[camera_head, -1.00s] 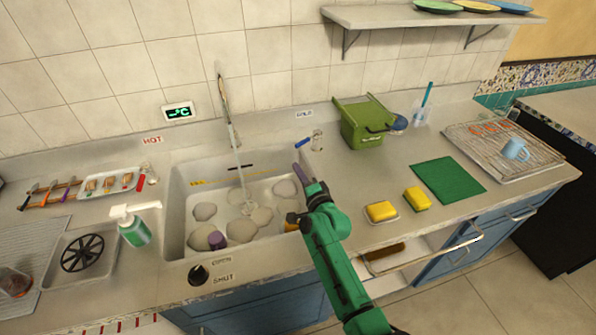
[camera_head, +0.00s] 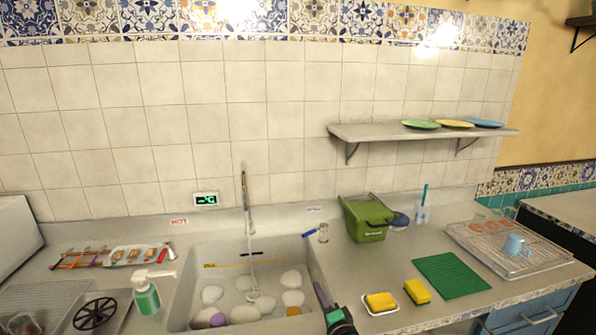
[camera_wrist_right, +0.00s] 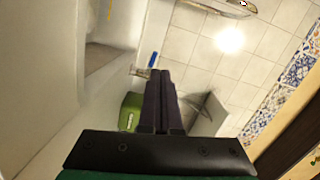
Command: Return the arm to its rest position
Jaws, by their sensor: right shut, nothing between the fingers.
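My right gripper (camera_head: 322,297) shows at the bottom of the head view, over the right rim of the sink (camera_head: 190,290). Its dark fingers are together with nothing between them. In the right wrist view the shut fingers (camera_wrist_right: 160,90) point toward the tiled wall, and the green bin (camera_wrist_right: 131,108) appears beyond them to the left. Most of my right arm is below the head picture. My left gripper is not in view.
The sink holds several pale stones, with the faucet (camera_head: 247,200) behind. Yellow sponges (camera_head: 380,302), a green mat (camera_head: 451,275), the green bin (camera_head: 366,217) and a rack with a blue cup (camera_head: 515,245) stand right. A soap bottle (camera_head: 146,295) stands left. A shelf (camera_head: 370,131) hangs above.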

